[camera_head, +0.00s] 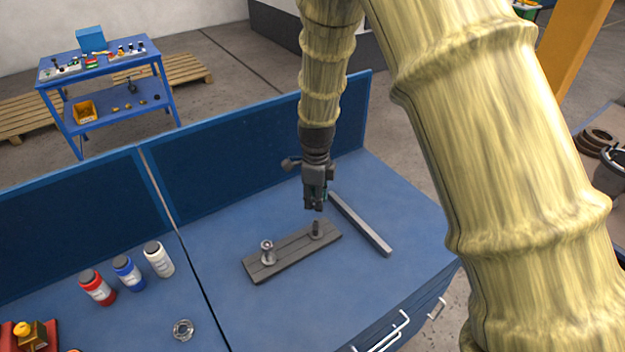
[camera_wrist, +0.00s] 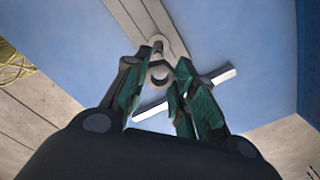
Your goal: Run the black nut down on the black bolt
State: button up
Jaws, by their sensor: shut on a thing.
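My gripper (camera_head: 314,205) points down just above the dark bolt (camera_head: 317,228), at the right end of a grey plate (camera_head: 282,257). In the wrist view the fingers of my gripper (camera_wrist: 159,80) are shut on a small nut (camera_wrist: 158,74), which looks grey there. In the head view the nut is hidden by the fingers. The plate runs up and left in the wrist view (camera_wrist: 131,12). A silver bolt (camera_head: 267,255) with a wider collar stands at the plate's left end. I cannot tell whether the nut touches the dark bolt.
A long grey bar (camera_head: 360,225) lies on the blue bench right of the plate. Red, blue and white bottles (camera_head: 128,273) and a metal ring (camera_head: 183,330) are at left. A low blue panel (camera_head: 262,148) edges the back. The bench front is clear.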

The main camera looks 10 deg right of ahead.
aim_at(316, 218)
jog(key=shift+s+f+b, duration=0.1)
jog(key=shift+s+b, duration=0.2)
jog(key=shift+f, duration=0.2)
jog(key=shift+w+d+f+b, duration=0.15)
jog(key=shift+w+f+b, duration=0.05)
jog(key=shift+f+b, duration=0.6)
jog(key=shift+s+f+b, duration=0.2)
jog(key=shift+f+b, duration=0.4)
jog(key=shift+f, duration=0.25)
jog(key=shift+w+f, duration=0.15)
jog(key=shift+f, duration=0.4)
jog(key=shift+p, duration=0.3)
jog(key=shift+f, duration=0.9)
dwell(1.5)
